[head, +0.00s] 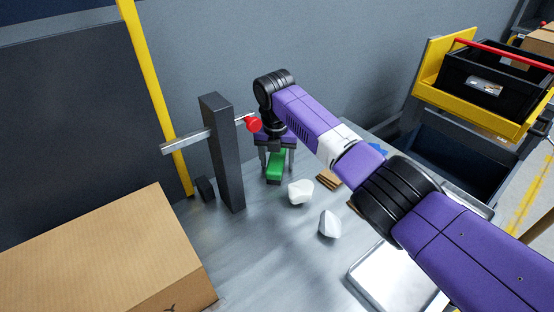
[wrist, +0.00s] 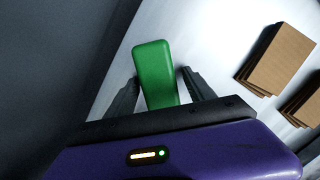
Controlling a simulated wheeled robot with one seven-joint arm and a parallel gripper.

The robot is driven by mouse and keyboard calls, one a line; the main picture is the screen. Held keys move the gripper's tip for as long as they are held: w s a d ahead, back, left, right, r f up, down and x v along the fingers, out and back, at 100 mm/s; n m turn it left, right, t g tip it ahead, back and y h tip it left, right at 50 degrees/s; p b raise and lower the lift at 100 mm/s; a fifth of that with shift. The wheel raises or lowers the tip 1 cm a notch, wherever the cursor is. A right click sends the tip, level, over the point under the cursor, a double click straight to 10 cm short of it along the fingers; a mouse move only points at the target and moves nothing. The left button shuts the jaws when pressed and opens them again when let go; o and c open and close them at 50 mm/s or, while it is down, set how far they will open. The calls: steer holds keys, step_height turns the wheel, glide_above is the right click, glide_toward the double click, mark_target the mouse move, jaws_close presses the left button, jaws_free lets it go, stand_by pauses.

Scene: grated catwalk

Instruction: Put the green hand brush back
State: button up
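The green hand brush (head: 276,166) is at the far end of the grey metal surface, to the right of the dark post. In the wrist view the brush (wrist: 155,70) shows as a rounded green block; its lower end is hidden behind my gripper. My gripper (head: 277,158) points down over the brush with its fingers apart. In the wrist view the two fingers (wrist: 160,82) stand on either side of the brush, with a narrow gap visible at each side. Bristles are not visible, and I cannot tell how high the brush sits.
A dark upright post (head: 224,155) with a metal bar and red knob (head: 253,124) stands close left of my gripper. Two white lumps (head: 300,192) and brown cardboard pieces (head: 329,180) lie nearby. A cardboard box (head: 95,255) fills the left front; a metal tray (head: 395,280) lies right.

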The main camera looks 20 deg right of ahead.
mark_target(276, 159)
step_height(276, 159, up, 12)
steer(key=s, duration=0.1)
steer(key=shift+s+a+p, duration=0.3)
steer(key=shift+a+p, duration=0.05)
steer(key=shift+a, duration=0.05)
steer(key=shift+r, duration=0.15)
stand_by(0.4)
